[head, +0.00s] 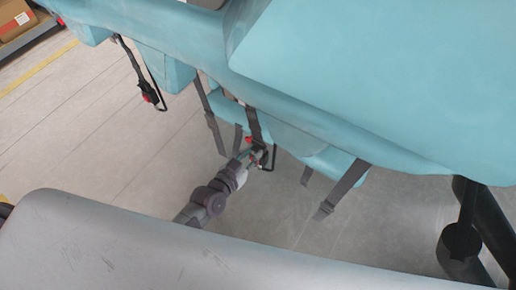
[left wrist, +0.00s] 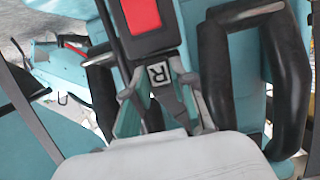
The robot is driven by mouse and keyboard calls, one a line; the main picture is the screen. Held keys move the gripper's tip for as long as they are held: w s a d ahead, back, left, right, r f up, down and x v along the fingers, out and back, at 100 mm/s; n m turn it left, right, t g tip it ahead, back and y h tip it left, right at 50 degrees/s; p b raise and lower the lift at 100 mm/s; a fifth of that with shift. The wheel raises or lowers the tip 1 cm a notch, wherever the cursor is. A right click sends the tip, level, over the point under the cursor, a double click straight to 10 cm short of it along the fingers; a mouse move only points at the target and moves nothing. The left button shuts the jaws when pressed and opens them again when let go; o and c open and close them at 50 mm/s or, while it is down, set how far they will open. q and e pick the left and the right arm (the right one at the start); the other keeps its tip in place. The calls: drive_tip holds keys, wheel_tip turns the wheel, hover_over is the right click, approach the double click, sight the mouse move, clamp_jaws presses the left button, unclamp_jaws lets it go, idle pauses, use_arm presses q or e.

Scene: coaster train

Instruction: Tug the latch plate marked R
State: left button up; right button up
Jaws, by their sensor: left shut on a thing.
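The latch plate marked R (left wrist: 160,75) is in the middle of the left wrist view, dark with a light square label. In the head view my left gripper (head: 257,153) is at the hanging strap below the teal seat, close to a small red spot. The plate itself is too small to read there. My right gripper does not show.
Thick black padded loops (left wrist: 222,70) stand close on both sides of the gripper. Teal seats (head: 390,70) fill the upper right. Another strap with a red buckle (head: 150,95) hangs at the left, and loose straps (head: 340,190) hang at the right. Grey floor lies below.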

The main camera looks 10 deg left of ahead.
use_arm(q)
clamp_jaws()
drive_tip(key=shift+w+r, duration=0.1)
drive_tip(key=shift+r, duration=0.1)
idle(0.3)
drive_tip(key=o, duration=0.7)
unclamp_jaws()
drive_tip(key=shift+o, duration=0.3)
